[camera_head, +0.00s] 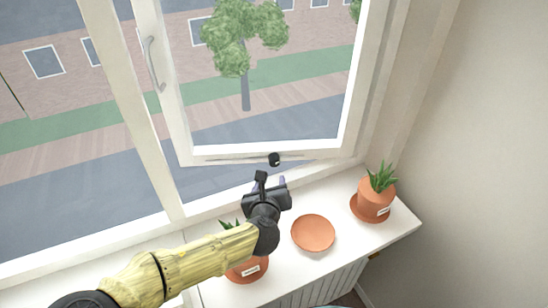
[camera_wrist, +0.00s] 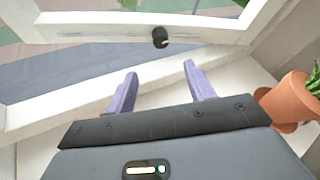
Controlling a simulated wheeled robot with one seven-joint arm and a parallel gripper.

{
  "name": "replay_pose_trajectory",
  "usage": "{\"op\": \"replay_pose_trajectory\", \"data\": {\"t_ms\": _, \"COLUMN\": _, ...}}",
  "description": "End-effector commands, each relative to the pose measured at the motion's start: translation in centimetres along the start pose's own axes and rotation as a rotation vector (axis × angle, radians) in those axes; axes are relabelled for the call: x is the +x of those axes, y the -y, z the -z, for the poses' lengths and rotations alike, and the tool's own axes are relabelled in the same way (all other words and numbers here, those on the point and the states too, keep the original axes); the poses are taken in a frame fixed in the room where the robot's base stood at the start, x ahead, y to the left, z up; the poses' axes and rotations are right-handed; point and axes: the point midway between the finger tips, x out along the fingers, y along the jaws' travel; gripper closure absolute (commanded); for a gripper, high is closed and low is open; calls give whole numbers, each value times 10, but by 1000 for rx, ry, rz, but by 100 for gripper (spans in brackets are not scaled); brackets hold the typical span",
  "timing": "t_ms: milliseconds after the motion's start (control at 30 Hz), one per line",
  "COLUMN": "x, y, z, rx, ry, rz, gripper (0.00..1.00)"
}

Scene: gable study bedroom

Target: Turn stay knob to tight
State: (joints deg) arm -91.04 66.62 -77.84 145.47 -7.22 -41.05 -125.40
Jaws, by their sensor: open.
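The stay knob (camera_head: 274,159) is a small black knob on a thin metal stay bar (camera_head: 230,158) along the bottom of the window sash. In the wrist view the knob (camera_wrist: 160,37) sits beyond my fingertips, near the middle between them. My gripper (camera_head: 271,180) is below and just short of the knob in the head view. In the wrist view its two purple fingers (camera_wrist: 160,70) are spread apart with nothing between them. The sash (camera_head: 265,150) stands open. I cannot tell the knob's turned position.
A potted plant (camera_head: 376,197) stands on the right of the white sill (camera_head: 345,243). An empty terracotta saucer (camera_head: 313,233) lies in the middle. Another potted plant (camera_head: 247,268) is partly hidden behind my arm. A wall closes off the right side.

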Motion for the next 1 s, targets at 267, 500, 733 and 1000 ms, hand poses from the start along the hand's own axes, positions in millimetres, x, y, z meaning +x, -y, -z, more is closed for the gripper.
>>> {"op": "replay_pose_trajectory", "data": {"t_ms": 267, "x": 36, "y": 2, "z": 3, "rx": 3, "ry": -4, "rz": 2, "gripper": 47}}
{"op": "replay_pose_trajectory", "data": {"t_ms": 500, "x": 78, "y": 2, "z": 2, "rx": 1, "ry": -4, "rz": 1, "gripper": 47}}
{"op": "replay_pose_trajectory", "data": {"t_ms": 733, "x": 118, "y": 2, "z": 2, "rx": 1, "ry": -3, "rz": 1, "gripper": 47}}
{"op": "replay_pose_trajectory", "data": {"t_ms": 1000, "x": 147, "y": 2, "z": 3, "rx": 1, "ry": -4, "rz": 1, "gripper": 47}}
